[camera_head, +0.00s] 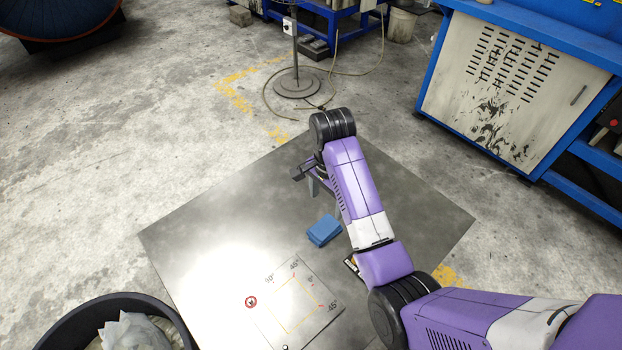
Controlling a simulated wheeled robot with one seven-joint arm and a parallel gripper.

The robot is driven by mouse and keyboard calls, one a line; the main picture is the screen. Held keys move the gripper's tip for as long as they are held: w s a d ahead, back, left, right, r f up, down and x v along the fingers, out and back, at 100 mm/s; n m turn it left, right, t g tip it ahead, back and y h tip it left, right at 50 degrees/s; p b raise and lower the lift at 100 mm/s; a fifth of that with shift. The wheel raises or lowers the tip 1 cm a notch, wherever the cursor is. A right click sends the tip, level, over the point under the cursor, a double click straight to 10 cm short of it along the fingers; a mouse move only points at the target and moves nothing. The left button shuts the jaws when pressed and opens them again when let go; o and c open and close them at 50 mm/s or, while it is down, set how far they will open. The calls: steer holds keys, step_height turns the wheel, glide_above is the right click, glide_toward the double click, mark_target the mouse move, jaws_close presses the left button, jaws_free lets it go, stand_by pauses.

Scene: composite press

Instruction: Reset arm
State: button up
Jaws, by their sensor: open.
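My purple and white arm reaches in from the lower right over a grey metal table (200,230). My gripper (308,183) hangs near the table's far edge, partly hidden behind my own arm links. Its jaws are open, and I see nothing held in it. A small blue block (324,230) lies on the table just below the gripper in the picture, apart from it.
A marked plate with angle labels (299,305) lies on the table's near part. A dark round bin (130,302) with pale crumpled contents is at lower left. A blue and white machine (510,90) stands right. A pedestal stand (297,84) and loose cable are beyond the table.

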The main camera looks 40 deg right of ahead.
steer(key=w+d+r+n+t+h, duration=0.3)
steer(key=w+r+n+t, duration=0.2)
steer(key=w+n+t, duration=0.3)
steer(key=s+a+r+n+t, duration=0.3)
steer(key=s+a+r, duration=0.15)
steer(key=s, duration=0.35)
steer(key=s+a+r+n+t+y, duration=0.1)
steer(key=s+a+r+n+t, duration=0.2)
steer(key=s+a, duration=0.45)
steer(key=s+a+r+n+t, duration=0.3)
steer(key=s, duration=0.6)
steer(key=s+a+n+g+y, duration=0.1)
steer(key=s+a+g+y, duration=0.1)
steer(key=s, duration=1.1)
steer(key=shift+a+f, duration=0.2)
steer(key=shift+a, duration=0.55)
